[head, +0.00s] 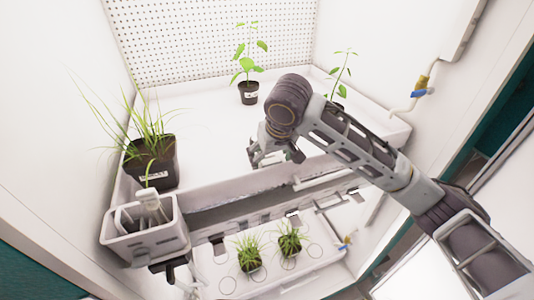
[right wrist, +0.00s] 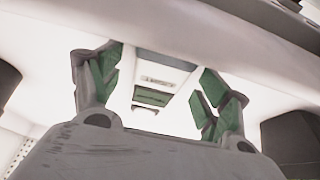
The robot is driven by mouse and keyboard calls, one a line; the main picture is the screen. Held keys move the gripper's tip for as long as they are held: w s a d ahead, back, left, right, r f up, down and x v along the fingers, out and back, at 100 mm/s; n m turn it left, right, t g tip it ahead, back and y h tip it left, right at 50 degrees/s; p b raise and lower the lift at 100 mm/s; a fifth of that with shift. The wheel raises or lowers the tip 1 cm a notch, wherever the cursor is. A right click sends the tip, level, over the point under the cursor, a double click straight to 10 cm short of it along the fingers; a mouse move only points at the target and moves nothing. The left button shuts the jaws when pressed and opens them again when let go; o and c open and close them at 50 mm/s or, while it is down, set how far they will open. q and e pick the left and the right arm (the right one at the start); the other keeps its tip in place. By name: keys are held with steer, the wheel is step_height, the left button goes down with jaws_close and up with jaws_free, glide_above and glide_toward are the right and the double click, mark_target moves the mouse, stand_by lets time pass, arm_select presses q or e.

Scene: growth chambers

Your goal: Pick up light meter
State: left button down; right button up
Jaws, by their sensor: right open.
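A pale caddy (head: 150,238) hangs at the front left edge of the upper shelf. A small white device (head: 149,200) stands upright in it; it may be the light meter, but I cannot tell for sure. My right gripper (head: 274,156) is over the front part of the shelf, well to the right of the caddy. In the right wrist view its green-padded fingers (right wrist: 160,88) are spread, with nothing held between them. A pale panel with a label and dark slot (right wrist: 152,96) shows beyond the fingers. My left gripper is not in view.
A dark pot of grass (head: 152,163) stands behind the caddy. Small potted seedlings (head: 249,92) stand farther back. The shelf's raised front lip (head: 240,190) runs below my right gripper. A lower tray (head: 215,272) holds two grass plugs. The middle shelf is clear.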

steer(key=c, duration=1.3)
steer(key=shift+c, duration=0.2)
step_height(320, 180, up, 10)
steer(key=shift+b, duration=0.45)
